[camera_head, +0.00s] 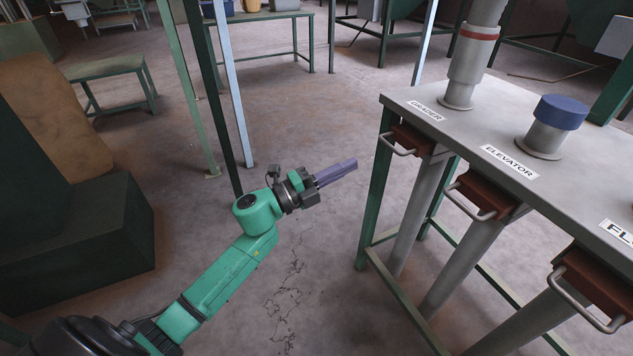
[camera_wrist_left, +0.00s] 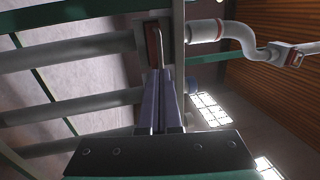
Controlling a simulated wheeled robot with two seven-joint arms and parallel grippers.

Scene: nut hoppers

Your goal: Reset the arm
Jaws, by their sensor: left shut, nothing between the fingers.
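My left arm comes in from the lower left of the head view, green with a dark wrist. My left gripper (camera_head: 340,171) has purple fingers that lie together, shut and empty. It is over open floor, to the left of the grey hopper table (camera_head: 480,130) and apart from it. In the left wrist view the closed fingers (camera_wrist_left: 160,100) point toward a red-brown slide gate with a metal handle (camera_wrist_left: 161,45). My right gripper is not seen in either view.
The table carries signs reading GRADER (camera_head: 427,110) and ELEVATOR (camera_head: 510,161), with handled red-brown slide gates (camera_head: 412,140) along its edge. A blue-capped pipe (camera_head: 560,112) stands on top. Thin posts (camera_head: 232,90) rise behind my arm. A dark green block (camera_head: 80,240) stands left. Floor between is clear.

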